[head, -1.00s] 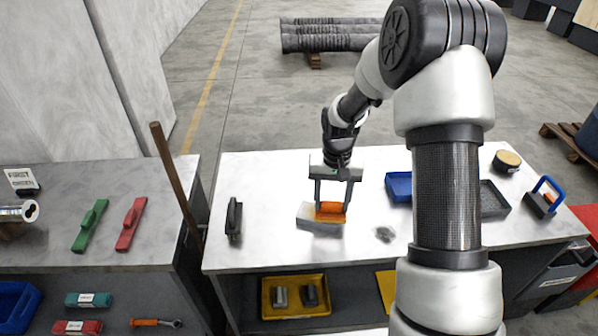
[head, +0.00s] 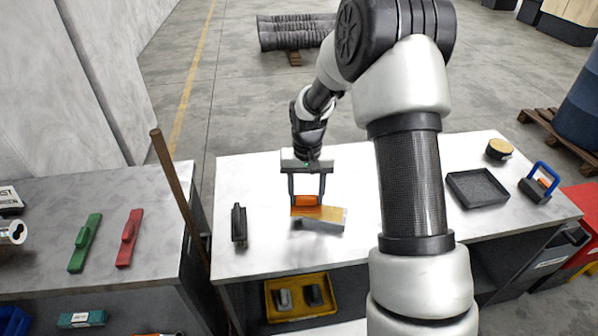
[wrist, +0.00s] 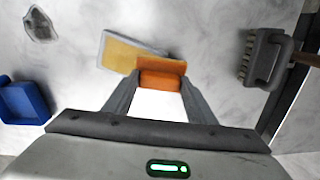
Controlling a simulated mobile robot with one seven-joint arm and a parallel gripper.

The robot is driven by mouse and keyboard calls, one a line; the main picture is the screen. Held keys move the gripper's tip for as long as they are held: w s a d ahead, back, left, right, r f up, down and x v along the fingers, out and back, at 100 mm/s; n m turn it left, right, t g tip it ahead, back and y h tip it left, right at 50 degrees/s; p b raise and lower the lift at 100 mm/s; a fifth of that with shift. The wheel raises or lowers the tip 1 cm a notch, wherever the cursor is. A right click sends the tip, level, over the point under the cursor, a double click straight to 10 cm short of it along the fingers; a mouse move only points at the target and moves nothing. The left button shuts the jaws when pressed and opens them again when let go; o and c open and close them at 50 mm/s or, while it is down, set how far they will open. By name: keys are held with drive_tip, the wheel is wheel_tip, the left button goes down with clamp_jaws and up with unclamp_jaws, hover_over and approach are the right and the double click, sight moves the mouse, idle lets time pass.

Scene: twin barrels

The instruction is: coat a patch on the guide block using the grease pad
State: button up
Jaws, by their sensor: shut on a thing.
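The guide block (head: 325,224) is a pale, flat block on the white-topped workbench, with an amber-yellow area on its top. It also shows in the wrist view (wrist: 122,52), where the amber area covers most of the visible top and a pale margin runs along the far end. My gripper (head: 307,197) is shut on the orange grease pad (head: 305,211). The pad (wrist: 162,73) is over the block's left end in the head view and hides that part. It looks in contact or very close; I cannot tell which.
A dark brush (head: 239,224) lies left of the block. A blue tray (wrist: 22,102) and a grey smudge (wrist: 40,26) lie on its other side. A black tray (head: 477,188), a round tan-topped pad (head: 499,149) and a blue-handled tool (head: 537,184) are farther right.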

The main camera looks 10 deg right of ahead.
wheel_tip(320, 180, up, 4)
drive_tip(key=shift+d+f+p, duration=0.15)
drive_tip(key=shift+p, duration=0.55)
drive_tip(key=shift+r+p, duration=1.35)
drive_tip(key=shift+r, duration=0.8)
